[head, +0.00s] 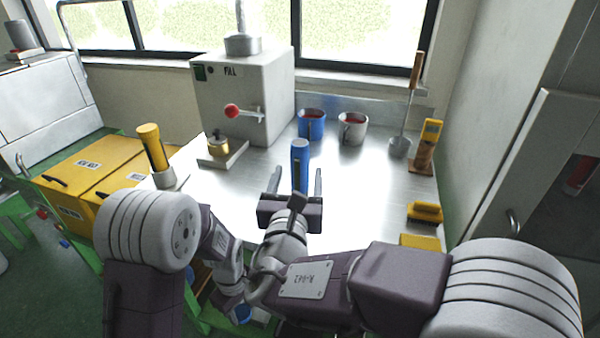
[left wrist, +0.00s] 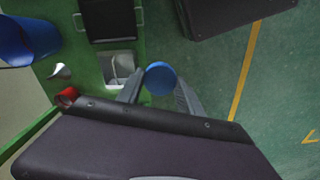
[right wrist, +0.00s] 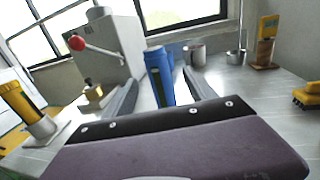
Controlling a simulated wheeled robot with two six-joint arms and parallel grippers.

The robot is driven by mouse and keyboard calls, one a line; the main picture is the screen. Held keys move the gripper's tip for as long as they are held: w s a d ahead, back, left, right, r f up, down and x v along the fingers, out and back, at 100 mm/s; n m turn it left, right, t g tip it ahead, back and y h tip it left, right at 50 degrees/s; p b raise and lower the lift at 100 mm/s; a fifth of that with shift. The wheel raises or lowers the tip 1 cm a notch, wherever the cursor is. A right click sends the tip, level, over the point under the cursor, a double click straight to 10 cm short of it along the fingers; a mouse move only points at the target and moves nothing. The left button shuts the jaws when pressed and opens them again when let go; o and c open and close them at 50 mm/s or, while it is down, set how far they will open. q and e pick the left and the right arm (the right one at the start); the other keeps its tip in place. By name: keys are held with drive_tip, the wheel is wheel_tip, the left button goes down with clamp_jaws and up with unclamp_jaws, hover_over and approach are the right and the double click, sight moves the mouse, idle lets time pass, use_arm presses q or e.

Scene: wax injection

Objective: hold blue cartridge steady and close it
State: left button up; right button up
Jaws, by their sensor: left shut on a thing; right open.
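A blue cylinder (head: 300,154), which looks like the blue cartridge, is upright at the metal table. It also shows in the right wrist view (right wrist: 158,72), with a dark strip along its side. My right gripper (head: 297,180) is open, one finger on each side of it; whether they touch is hard to tell. My left gripper (left wrist: 160,88) is shut on a small round blue piece (left wrist: 160,77), seen end-on, perhaps a cap. It is low in the head view, below the table's front edge, and partly hidden by my arms; the blue piece shows there (head: 242,314).
Behind the cartridge are a blue mug (head: 311,124) and a grey mug (head: 352,128). A grey machine (head: 243,95) with a red-knobbed lever stands at the back. A yellow cartridge (head: 152,147) stands at the left. A yellow brush (head: 425,212) lies at the right.

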sight(301, 162)
drive_tip(key=w, duration=0.5)
drive_tip(key=shift+d, duration=0.3)
drive_tip(key=shift+w, duration=0.15)
drive_tip(key=w, duration=0.2)
drive_tip(key=w+b, duration=0.1)
drive_tip(key=w, duration=0.2)
drive_tip(key=shift+d+f, duration=0.15)
drive_tip(key=shift+f, duration=0.05)
drive_tip(key=shift+r, duration=0.1)
clamp_jaws()
